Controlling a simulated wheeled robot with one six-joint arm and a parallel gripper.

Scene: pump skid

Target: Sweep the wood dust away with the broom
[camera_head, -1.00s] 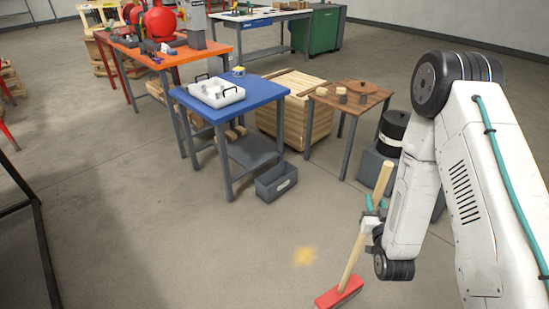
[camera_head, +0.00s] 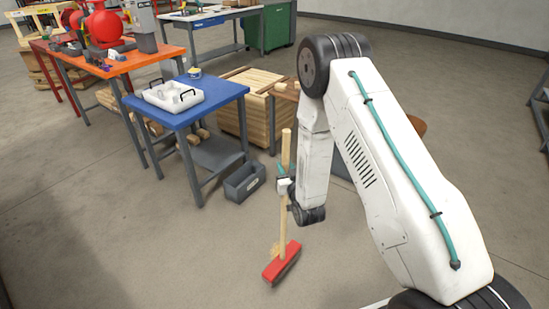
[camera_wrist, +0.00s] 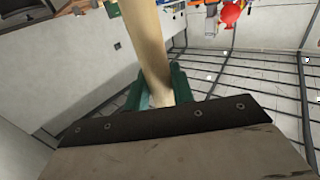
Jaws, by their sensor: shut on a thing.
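The broom has a pale wooden handle (camera_head: 285,150) and a red head (camera_head: 281,265). My gripper (camera_head: 283,184) is shut on the handle, partway up, and holds the broom nearly upright with its head low at the floor. I cannot tell whether the head touches the floor. The wood dust (camera_head: 275,250) is a small yellowish patch just behind the red head, partly hidden by the broom. In the wrist view the handle (camera_wrist: 148,40) stands between my green fingers (camera_wrist: 160,92); the broom head and dust are not visible there.
A grey bin (camera_head: 243,182) stands on the floor beside a blue table (camera_head: 215,98) with a white tray (camera_head: 173,96). A wooden crate (camera_head: 246,118) stands behind. An orange bench (camera_head: 115,63) is farther left. The floor at the front left is clear.

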